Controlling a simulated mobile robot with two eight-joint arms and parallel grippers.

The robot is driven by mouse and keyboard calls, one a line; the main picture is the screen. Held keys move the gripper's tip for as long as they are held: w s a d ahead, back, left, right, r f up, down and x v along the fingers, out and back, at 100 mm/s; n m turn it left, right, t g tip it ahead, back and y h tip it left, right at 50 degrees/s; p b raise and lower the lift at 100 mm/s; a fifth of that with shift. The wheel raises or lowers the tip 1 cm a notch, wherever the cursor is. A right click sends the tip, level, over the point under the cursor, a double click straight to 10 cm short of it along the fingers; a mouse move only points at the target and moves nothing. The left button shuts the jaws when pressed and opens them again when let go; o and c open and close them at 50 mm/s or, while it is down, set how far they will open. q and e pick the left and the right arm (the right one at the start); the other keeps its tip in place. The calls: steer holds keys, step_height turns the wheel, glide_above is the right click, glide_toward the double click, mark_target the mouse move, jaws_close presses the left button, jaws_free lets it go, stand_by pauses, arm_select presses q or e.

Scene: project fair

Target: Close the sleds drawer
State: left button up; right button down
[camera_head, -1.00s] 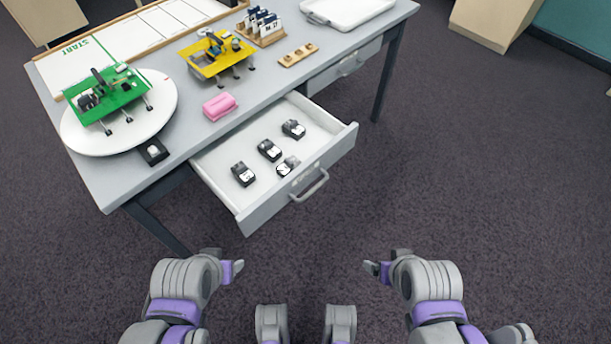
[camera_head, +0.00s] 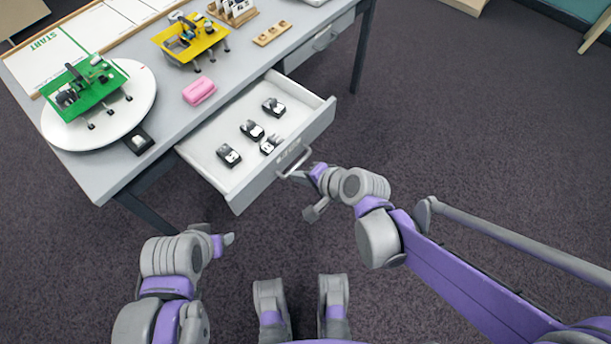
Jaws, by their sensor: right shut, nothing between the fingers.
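The sleds drawer (camera_head: 213,180) is pulled out of the grey table, with its white inside showing. Several small black-and-white sleds (camera_head: 252,130) lie in it. Its front carries a grey bar handle (camera_head: 296,163). My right gripper (camera_head: 292,177) is shut and empty, with its tip at the handle; whether it touches cannot be told. My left gripper (camera_head: 230,239) is in front of the table, low and apart from the drawer; its finger opening is too small to judge.
On the table (camera_head: 105,172) stand a white turntable (camera_head: 60,128) with a green model (camera_head: 90,85), a yellow model (camera_head: 190,38) and a pink block (camera_head: 199,90). A second drawer (camera_head: 318,42) is shut. The floor on the right is clear.

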mark_target(271, 163)
steer(key=shift+w+a+f+b, duration=0.25)
steer(key=shift+w+a+f, duration=0.2)
steer(key=shift+w+a, duration=0.35)
steer(key=shift+w+a+f+b, duration=0.2)
steer(key=shift+w+a+f, duration=0.25)
steer(key=shift+w+a, duration=0.4)
steer(key=shift+w+a+f+b, duration=0.25)
steer(key=shift+w+a+f, duration=0.2)
steer(key=shift+w+a, duration=0.35)
steer(key=shift+w+a, duration=0.1)
steer(key=shift+w+a, duration=0.15)
steer(key=shift+w, duration=0.05)
steer(key=w+a, duration=1.5)
steer(key=shift+w+a+p, duration=0.2)
steer(key=shift+p, duration=0.1)
